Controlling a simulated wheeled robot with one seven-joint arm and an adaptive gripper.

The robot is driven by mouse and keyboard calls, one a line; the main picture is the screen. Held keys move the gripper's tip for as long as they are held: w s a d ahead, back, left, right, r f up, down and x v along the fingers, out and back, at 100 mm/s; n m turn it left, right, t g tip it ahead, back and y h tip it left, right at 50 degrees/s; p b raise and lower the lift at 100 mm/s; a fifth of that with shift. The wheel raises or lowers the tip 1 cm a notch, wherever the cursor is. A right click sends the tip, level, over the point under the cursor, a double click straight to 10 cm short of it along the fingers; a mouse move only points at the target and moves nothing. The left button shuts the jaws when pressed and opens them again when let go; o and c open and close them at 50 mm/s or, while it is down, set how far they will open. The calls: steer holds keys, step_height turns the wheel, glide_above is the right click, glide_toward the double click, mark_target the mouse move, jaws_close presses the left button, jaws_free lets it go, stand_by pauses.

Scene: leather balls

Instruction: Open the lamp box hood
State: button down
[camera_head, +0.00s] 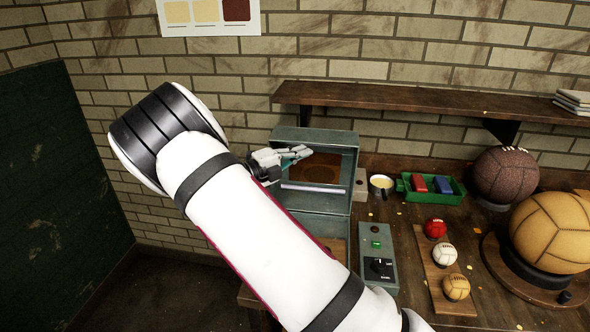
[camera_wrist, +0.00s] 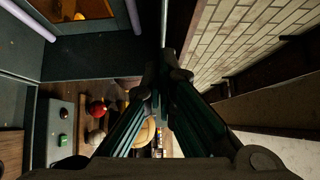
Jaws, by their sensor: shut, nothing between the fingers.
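The grey-green lamp box (camera_head: 338,226) stands on the left end of the workbench. Its hood (camera_head: 349,165) appears raised, with its open side facing me; how far it is open is hard to tell. A pale lilac tube (camera_head: 313,188) and a brown panel show inside. My gripper (camera_head: 302,153) is shut and empty, in front of the hood's upper left part; whether it touches is unclear. In the wrist view my gripper's fingers (camera_wrist: 163,85) come together beside a dark edge of the hood (camera_wrist: 95,66), and lilac tubes (camera_wrist: 132,18) show at upper left.
A control box (camera_head: 378,250) with a green button and black knob stands right of the lamp box. A cup (camera_head: 381,184), green tray (camera_head: 430,197), small balls on a board and large balls (camera_head: 553,232) stand farther right. A wall shelf (camera_head: 400,97) runs above.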

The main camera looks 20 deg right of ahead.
steer(key=shift+n+y, duration=0.3)
steer(key=w+d, duration=0.1)
steer(key=w+b, duration=0.1)
steer(key=w+d+b, duration=0.1)
steer(key=shift+w+d+r, duration=0.25)
steer(key=shift+w+d, duration=0.05)
steer(key=shift+w, duration=0.1)
steer(key=shift+s+a+r+p, duration=0.2)
steer(key=shift+s+p, duration=0.15)
steer(key=shift+s, duration=0.05)
glide_toward(306, 143)
steer(key=s+a+r, duration=0.2)
steer(key=s+a, duration=0.1)
steer(key=shift+s+r, duration=0.1)
steer(key=shift+r, duration=0.2)
